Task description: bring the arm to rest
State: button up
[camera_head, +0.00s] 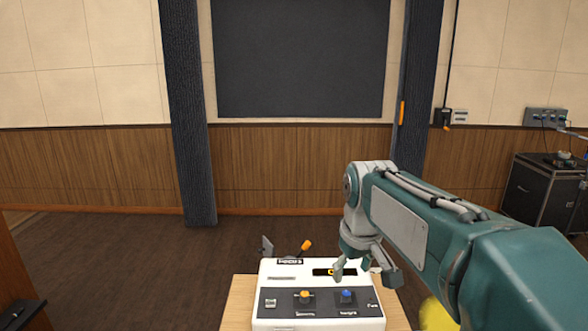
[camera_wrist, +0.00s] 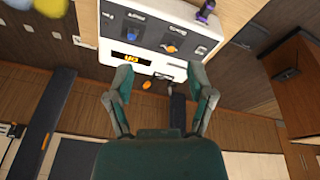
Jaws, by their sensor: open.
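My teal arm reaches in from the right in the head view. My gripper (camera_head: 365,276) hangs at its end, over the right back part of a white control console (camera_head: 268,320). In the wrist view my gripper (camera_wrist: 160,78) has its two fingers spread wide, with nothing between the tips but the view of the console edge and floor. The console (camera_wrist: 112,22) carries an orange knob (camera_head: 304,296) and a blue knob (camera_head: 347,296). An orange-tipped lever (camera_head: 306,246) stands at its back edge. I cannot tell the exact gap between fingers and console.
The console stands on a wooden table (camera_head: 238,302). A yellow rounded thing (camera_head: 437,315) shows below my arm. A dark case (camera_head: 540,190) stands at the far right, and a dark pillar (camera_head: 187,110) stands behind. The floor (camera_head: 110,265) to the left is open.

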jog(key=s+d+f+m+t, duration=0.1)
jog(key=s+d+f+m, duration=0.1)
jog(key=s, duration=0.8)
jog(key=s+d+f+m+t, duration=0.2)
jog(key=s+f, duration=0.2)
jog(key=s, duration=0.6)
jog(key=shift+s+d+f+m, duration=0.2)
jog(key=shift+s+d+m, duration=0.1)
jog(key=shift+d, duration=0.05)
dwell(0.5)
